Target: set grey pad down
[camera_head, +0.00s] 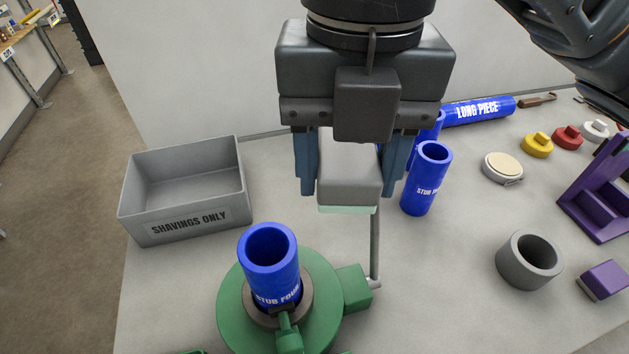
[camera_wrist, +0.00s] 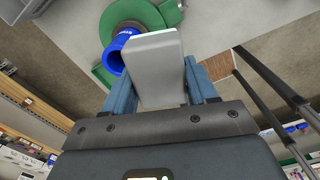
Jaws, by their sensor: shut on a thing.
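The grey pad (camera_head: 348,180) is a grey block with a pale greenish layer on its underside. My gripper (camera_head: 349,182) is shut on it and holds it up above the cart top, behind and to the right of the green clamp. In the wrist view the grey pad (camera_wrist: 157,72) lies between the two blue fingers, its pale edge at the far end. A blue pipe marked STUB FOUR (camera_head: 268,262) stands upright in the green clamp (camera_head: 232,307); the pipe also shows in the wrist view (camera_wrist: 113,58), partly behind the pad.
A grey bin marked SHAVINGS ONLY (camera_head: 187,222) stands at the left. Another blue stub (camera_head: 428,180) stands right of my gripper. A grey ring (camera_head: 528,260), a purple stand (camera_head: 601,190), and a cream disc (camera_head: 502,168) are at the right. Bare surface (camera_head: 450,290) lies right of the clamp.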

